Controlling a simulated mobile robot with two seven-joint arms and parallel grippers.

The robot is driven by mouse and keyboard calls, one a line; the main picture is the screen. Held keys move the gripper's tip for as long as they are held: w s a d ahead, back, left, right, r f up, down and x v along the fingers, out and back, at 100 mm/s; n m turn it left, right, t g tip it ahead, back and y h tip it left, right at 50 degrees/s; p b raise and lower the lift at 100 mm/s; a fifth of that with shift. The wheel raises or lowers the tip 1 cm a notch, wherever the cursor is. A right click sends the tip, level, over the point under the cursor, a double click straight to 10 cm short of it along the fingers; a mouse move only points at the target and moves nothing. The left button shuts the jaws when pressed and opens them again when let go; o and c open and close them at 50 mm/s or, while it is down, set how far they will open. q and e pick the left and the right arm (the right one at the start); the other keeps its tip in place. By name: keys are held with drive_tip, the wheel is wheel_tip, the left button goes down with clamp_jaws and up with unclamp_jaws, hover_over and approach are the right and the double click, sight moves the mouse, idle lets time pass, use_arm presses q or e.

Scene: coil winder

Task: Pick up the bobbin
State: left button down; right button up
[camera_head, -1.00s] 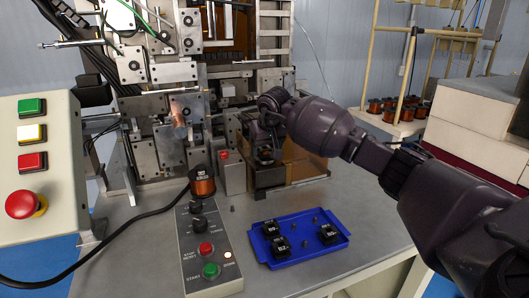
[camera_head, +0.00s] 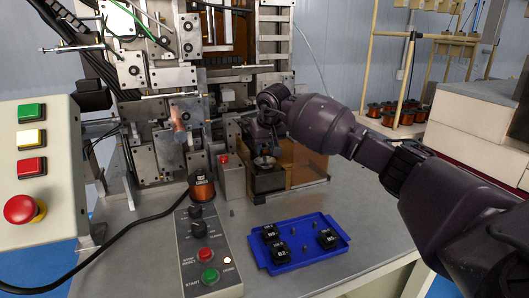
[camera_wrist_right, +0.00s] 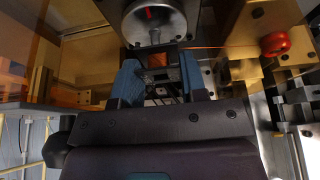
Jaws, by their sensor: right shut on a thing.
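My right gripper (camera_head: 267,140) reaches into the winding machine from the right, above a dark block with a round metal top (camera_head: 264,161). In the right wrist view, its two blue fingers (camera_wrist_right: 160,82) are shut on a small dark bobbin with copper-coloured winding (camera_wrist_right: 158,62). A large round metal part (camera_wrist_right: 154,20) shows just beyond the bobbin. In the head view, the gripper mostly hides the bobbin, and I cannot tell how far it is from the block. My left gripper is not in view.
A blue tray (camera_head: 325,258) with several black labelled pieces lies on the table. A control box (camera_head: 207,245) with a cable and a copper coil (camera_head: 202,188) stand left of it. An amber panel (camera_head: 308,166) stands close behind my right gripper. The table's right front is clear.

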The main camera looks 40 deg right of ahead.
wheel_tip(320, 180, up, 18)
idle(0.3)
